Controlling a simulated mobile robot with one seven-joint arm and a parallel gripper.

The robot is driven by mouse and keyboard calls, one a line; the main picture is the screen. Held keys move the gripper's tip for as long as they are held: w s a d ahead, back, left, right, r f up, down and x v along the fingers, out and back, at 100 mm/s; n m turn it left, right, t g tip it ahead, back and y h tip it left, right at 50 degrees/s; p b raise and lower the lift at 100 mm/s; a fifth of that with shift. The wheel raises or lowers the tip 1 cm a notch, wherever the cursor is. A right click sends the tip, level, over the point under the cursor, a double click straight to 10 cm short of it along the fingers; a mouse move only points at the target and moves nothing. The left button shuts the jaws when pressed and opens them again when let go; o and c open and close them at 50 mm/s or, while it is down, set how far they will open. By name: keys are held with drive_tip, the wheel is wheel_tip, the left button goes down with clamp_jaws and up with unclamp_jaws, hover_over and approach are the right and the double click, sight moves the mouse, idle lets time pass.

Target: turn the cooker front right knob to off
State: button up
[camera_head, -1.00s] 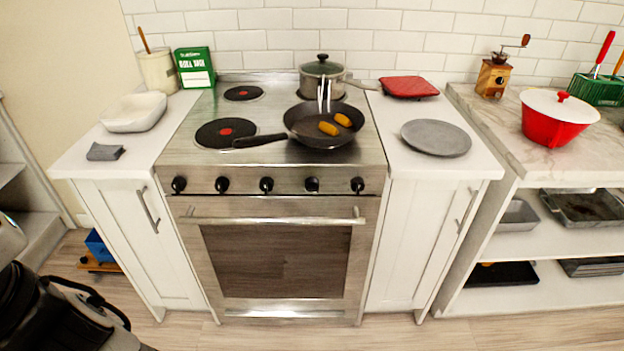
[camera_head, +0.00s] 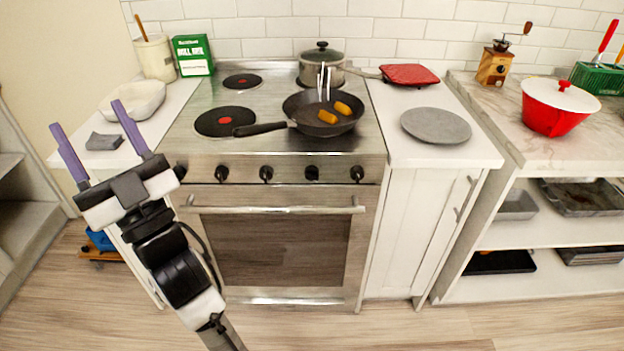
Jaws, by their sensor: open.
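The cooker (camera_head: 200,172) has a row of several black knobs on its front panel. The knob at the far right of the row (camera_head: 357,173) is in clear view; its exact setting is too small to read. A frying pan (camera_head: 341,124) with yellow food and tongs sits on the front right plate, its handle pointing left. My gripper (camera_head: 92,128) is open and empty, with two purple fingers pointing up. It is in front of the left counter, to the left of the knob row and well apart from the right-end knob. My wrist is close to the leftmost knob (camera_head: 180,171).
The oven door handle (camera_head: 275,210) juts out below the knobs. A lidded pot (camera_head: 322,66) stands behind the pan. A grey plate (camera_head: 436,125) and red pot holder (camera_head: 409,75) lie on the right counter. The floor before the cooker's right side is clear.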

drive_tip(key=w+d+f+m+t+h, duration=0.2)
drive_tip(key=w+d+f+m+h, duration=0.5)
drive_tip(key=w+d+f+h, duration=0.45)
drive_tip(key=m+g+h, duration=0.5)
drive_tip(key=h, duration=0.3)
approach(312, 180)
drive_tip(key=w+p, duration=0.1)
drive_tip(key=w, duration=0.1)
drive_tip(key=w+p, duration=0.2)
drive_tip(key=w, duration=0.1)
drive_tip(key=w+p, duration=0.1)
drive_tip(key=w, duration=0.2)
drive_tip(key=shift+a, duration=0.25)
drive_tip(key=shift+w+f, duration=0.15)
drive_tip(key=shift+w, duration=0.65)
drive_tip(key=c, duration=0.9)
